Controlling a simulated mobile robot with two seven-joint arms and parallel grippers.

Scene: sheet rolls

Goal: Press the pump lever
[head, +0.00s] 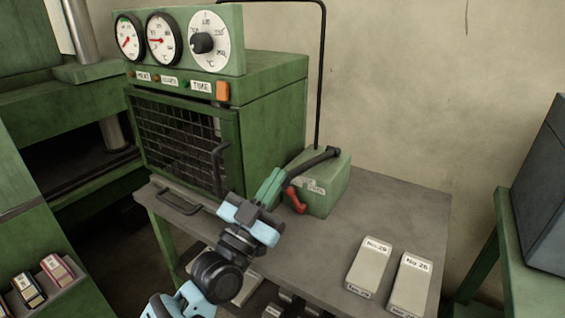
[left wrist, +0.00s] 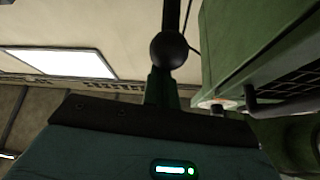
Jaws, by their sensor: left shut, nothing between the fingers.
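The pump is a small green box (head: 325,190) on the grey table, right of the green oven. Its black pump lever (head: 318,161) slopes from the box's top down to the left toward my left gripper (head: 276,178). A short red handle (head: 295,199) hangs at the box's left side. My left gripper has green fingers, shut and empty, close by the lever's lower end. In the left wrist view a dark ball knob (left wrist: 169,50) on a rod lies just beyond the fingertips (left wrist: 161,80); I cannot tell whether they touch. My right gripper is out of view.
The green oven (head: 270,85) with gauges and a mesh door stands behind the left gripper. A black pipe (head: 321,70) rises behind the pump. Two pale labelled blocks (head: 370,267) (head: 411,284) lie at the table's front right. The table (head: 400,205) is clear between them and the pump.

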